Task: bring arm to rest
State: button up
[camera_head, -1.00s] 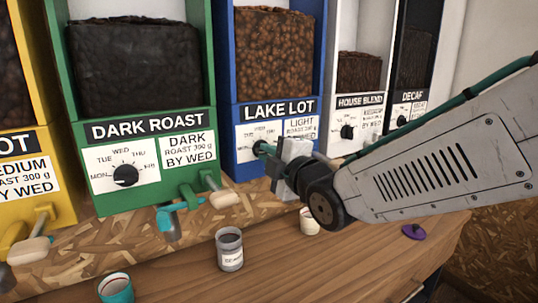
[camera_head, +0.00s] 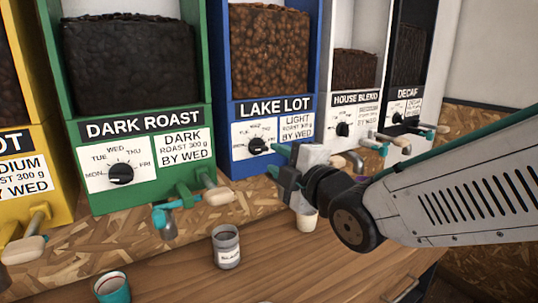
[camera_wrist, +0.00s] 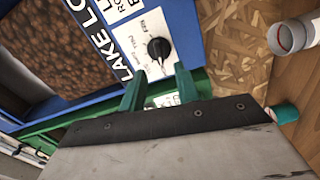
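My gripper (camera_head: 284,152) is raised in front of the blue Lake Lot dispenser (camera_head: 224,100), just right of its black dial (camera_head: 257,146) in the head view. In the wrist view my gripper (camera_wrist: 160,78) has its two green fingers spread apart with nothing between them. The Lake Lot dial (camera_wrist: 158,48) shows beyond the fingertips, apart from them. My arm stretches in from the right and hides part of the table.
The green Dark Roast dispenser (camera_head: 205,110) stands left; House Blend (camera_head: 357,98) and Decaf (camera_head: 407,93) stand right. Taps stick out below.

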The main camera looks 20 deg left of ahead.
jog(key=shift+v, duration=1.15)
notch_tip(320, 180, down, 8)
jog(key=d+m+g+h, duration=0.2)
jog(key=d+m+h, duration=0.1)
jog(key=m+h, duration=0.15)
jog(key=s+d+f+m+g+h, duration=0.2)
jog(key=d+f+m+h, duration=0.15)
jog(key=d, duration=0.25)
jog(key=s+d+f+m+g+h, duration=0.1)
jog(key=s+d+f+m+h, duration=0.1)
jog(key=d+m, duration=0.35)
jog(key=s+d+r+m+g+h, duration=0.1)
jog(key=s+d+m, duration=0.5)
jog(key=d, duration=0.6)
jog(key=s+d+r+m+g+h, duration=0.2)
jog(key=s+d+m+g, duration=0.2)
jog(key=s+d, duration=0.6)
jog(key=shift+s+d+m+h, duration=0.3)
jog(key=shift+s+d+m, duration=0.1)
jog(key=shift+d+m, duration=0.85)
